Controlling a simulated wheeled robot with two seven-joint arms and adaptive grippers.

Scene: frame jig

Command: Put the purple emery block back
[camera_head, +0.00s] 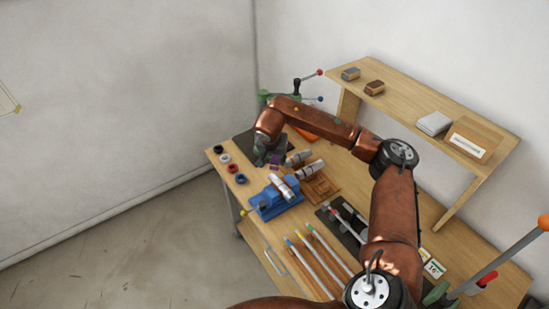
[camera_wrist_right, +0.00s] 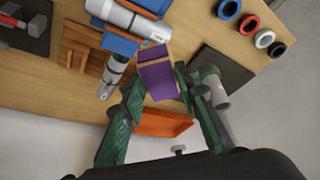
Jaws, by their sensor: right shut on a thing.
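The purple emery block (camera_wrist_right: 158,78) sits between the fingertips of my right gripper (camera_wrist_right: 158,84) in the right wrist view. In the head view the purple block (camera_head: 275,161) shows as a small patch below my right gripper (camera_head: 268,154), at the far left part of the bench. My right gripper is shut on it. An orange tray (camera_wrist_right: 163,123) lies behind the block in the wrist view, and its orange edge (camera_head: 303,134) shows past my arm in the head view. I cannot tell the block's exact height above the bench. My left gripper is out of view.
A blue vise (camera_head: 270,200) holding a silver tube stands near the gripper, beside a wooden cradle (camera_head: 322,187). Coloured rings (camera_head: 231,168) line the bench's left edge. A dark mat (camera_wrist_right: 222,72) lies nearby. A raised shelf (camera_head: 400,101) carries blocks and a box (camera_head: 473,138).

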